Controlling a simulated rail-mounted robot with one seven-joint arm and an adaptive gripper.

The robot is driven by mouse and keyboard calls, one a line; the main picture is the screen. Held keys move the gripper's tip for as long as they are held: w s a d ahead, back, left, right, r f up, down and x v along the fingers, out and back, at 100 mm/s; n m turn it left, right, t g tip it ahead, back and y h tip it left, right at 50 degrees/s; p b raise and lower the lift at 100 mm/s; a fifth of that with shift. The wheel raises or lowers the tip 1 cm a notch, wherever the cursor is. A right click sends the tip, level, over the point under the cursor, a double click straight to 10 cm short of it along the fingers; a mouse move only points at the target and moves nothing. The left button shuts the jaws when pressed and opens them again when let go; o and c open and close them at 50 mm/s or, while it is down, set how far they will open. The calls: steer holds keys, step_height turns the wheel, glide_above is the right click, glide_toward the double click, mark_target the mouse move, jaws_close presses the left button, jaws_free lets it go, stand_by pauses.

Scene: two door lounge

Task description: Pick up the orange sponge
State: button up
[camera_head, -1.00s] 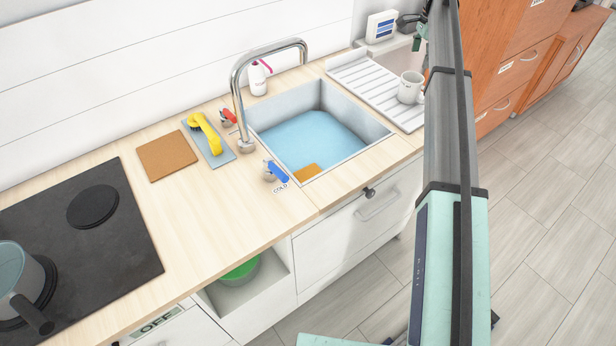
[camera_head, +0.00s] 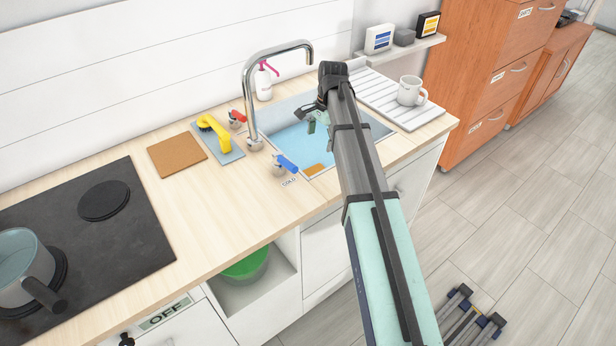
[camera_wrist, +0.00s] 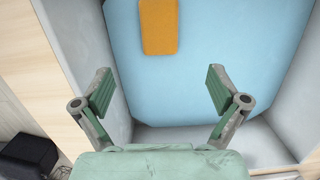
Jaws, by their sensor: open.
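The orange sponge (camera_head: 314,170) lies in the water-filled sink (camera_head: 300,144), in the near left corner in the head view. In the wrist view the sponge (camera_wrist: 159,26) shows at the top, a little left of centre, against the blue water (camera_wrist: 215,70). My gripper (camera_head: 313,122) is over the sink, partly hidden behind my arm in the head view. In the wrist view my gripper (camera_wrist: 158,92) is open and empty, its green fingers wide apart. The sponge lies beyond the fingertips, apart from them.
A tall curved tap (camera_head: 250,95) stands at the sink's left edge. A blue cold handle (camera_head: 286,164) and a red handle (camera_head: 237,118) are beside it. A white mug (camera_head: 410,91) stands on the draining board (camera_head: 374,96).

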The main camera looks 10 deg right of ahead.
mark_target(314, 172)
steer(key=f+p, duration=0.1)
steer(key=f, duration=0.3)
steer(key=a+f+p, duration=0.1)
steer(key=f, duration=0.4)
steer(key=s+a+f+p, duration=0.1)
steer(key=f, duration=0.4)
steer(key=c, duration=1)
